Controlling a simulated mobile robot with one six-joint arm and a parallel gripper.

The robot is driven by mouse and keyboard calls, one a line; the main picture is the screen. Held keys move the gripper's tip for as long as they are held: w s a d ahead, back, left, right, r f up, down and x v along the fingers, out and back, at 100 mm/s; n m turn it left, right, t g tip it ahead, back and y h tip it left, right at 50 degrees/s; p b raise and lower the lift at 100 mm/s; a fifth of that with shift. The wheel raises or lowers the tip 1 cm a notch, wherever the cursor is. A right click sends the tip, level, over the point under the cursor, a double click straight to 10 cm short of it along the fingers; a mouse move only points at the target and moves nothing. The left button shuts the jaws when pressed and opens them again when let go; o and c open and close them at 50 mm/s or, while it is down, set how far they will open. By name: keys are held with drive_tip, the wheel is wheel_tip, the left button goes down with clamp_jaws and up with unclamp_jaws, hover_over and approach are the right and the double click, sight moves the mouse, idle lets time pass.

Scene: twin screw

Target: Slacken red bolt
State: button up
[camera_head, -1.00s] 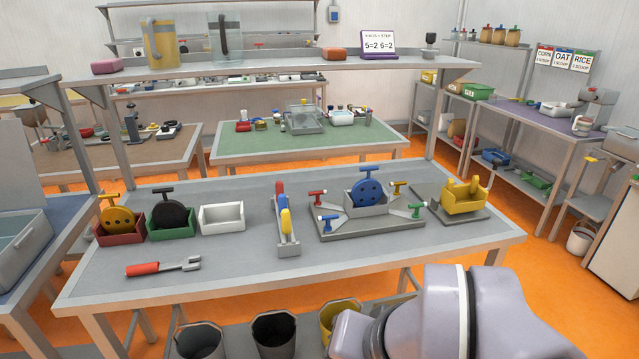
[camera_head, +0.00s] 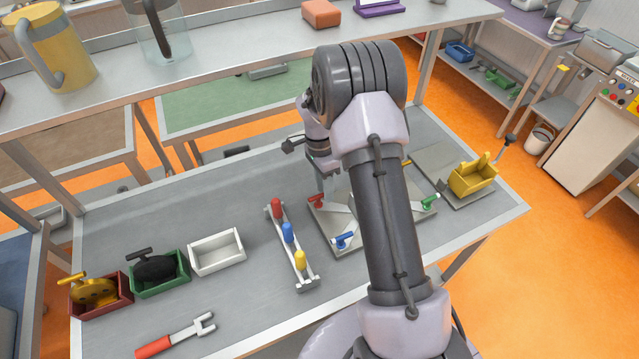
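The red bolt (camera_head: 316,202), with a small T-shaped handle, is at the left corner of the grey fixture plate (camera_head: 352,248) on the bench. A blue bolt (camera_head: 344,239) is at the plate's near side, and a green bolt (camera_head: 430,203) at its right. A bit of a yellow bolt (camera_head: 407,162) shows behind my arm. My gripper (camera_head: 328,182) points down just above and behind the red bolt. I cannot tell whether it touches the bolt or how far its fingers are apart. My arm hides the middle of the fixture.
A rack with red, blue and yellow handles (camera_head: 290,240) stands left of the fixture. Further left are a white bin (camera_head: 217,253), a green bin (camera_head: 160,274), a red bin (camera_head: 101,298) and a red-handled fork tool (camera_head: 176,338). A shelf (camera_head: 250,50) runs behind.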

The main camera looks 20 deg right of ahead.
drive_tip(key=f, duration=0.2)
drive_tip(key=shift+s+f, duration=0.2)
drive_tip(key=shift+f, duration=0.1)
drive_tip(key=shift+w, duration=0.1)
clamp_jaws()
